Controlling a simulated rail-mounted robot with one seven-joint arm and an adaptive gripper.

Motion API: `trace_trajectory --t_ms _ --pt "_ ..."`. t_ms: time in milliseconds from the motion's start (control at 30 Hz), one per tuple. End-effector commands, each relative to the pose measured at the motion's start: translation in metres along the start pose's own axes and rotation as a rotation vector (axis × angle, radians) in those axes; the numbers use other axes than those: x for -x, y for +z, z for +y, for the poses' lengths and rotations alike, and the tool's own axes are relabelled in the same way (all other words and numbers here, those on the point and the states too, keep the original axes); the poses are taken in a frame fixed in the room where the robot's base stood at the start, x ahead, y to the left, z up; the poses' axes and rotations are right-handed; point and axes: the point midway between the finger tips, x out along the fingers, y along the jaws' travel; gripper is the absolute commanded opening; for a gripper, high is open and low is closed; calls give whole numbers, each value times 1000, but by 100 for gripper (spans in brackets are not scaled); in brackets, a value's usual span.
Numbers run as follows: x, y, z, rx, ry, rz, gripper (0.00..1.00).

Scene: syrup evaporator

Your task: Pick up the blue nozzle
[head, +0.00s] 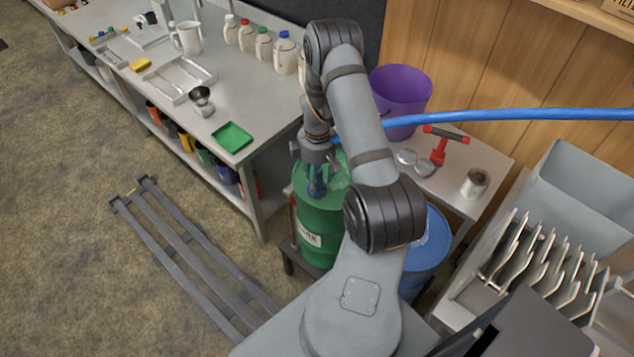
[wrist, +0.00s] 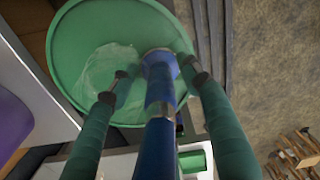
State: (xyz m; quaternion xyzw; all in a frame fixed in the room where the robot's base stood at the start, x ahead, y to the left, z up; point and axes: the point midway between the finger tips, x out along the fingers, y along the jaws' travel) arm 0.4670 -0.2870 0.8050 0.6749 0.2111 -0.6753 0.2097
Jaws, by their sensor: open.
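The blue nozzle (head: 316,187) is at the green drum (head: 318,222), just below my gripper (head: 315,168) in the head view. In the wrist view the nozzle (wrist: 160,95) is a long blue shaft with a pale metal band, running up the middle to a round blue end over the drum's green lid (wrist: 85,22). My gripper (wrist: 160,76) is open, with one finger on each side of the nozzle. A gap shows between each finger and the nozzle in that view. My arm hides part of the drum in the head view.
A blue hose (head: 520,114) crosses from the right and passes behind my arm. A purple bucket (head: 401,90), a red-handled tool (head: 440,145) and a tin (head: 474,183) stand on the side table. A blue drum (head: 432,240) stands right of the green one. A workbench (head: 235,85) is at left.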

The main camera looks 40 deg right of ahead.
Motion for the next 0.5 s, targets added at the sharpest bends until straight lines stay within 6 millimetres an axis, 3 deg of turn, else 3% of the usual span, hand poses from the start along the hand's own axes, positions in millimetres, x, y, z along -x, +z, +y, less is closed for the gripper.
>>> trace_trajectory --t_ms 133,500 --pt "0 0 0 1 1 0 47" --pt "0 0 0 1 1 0 26"
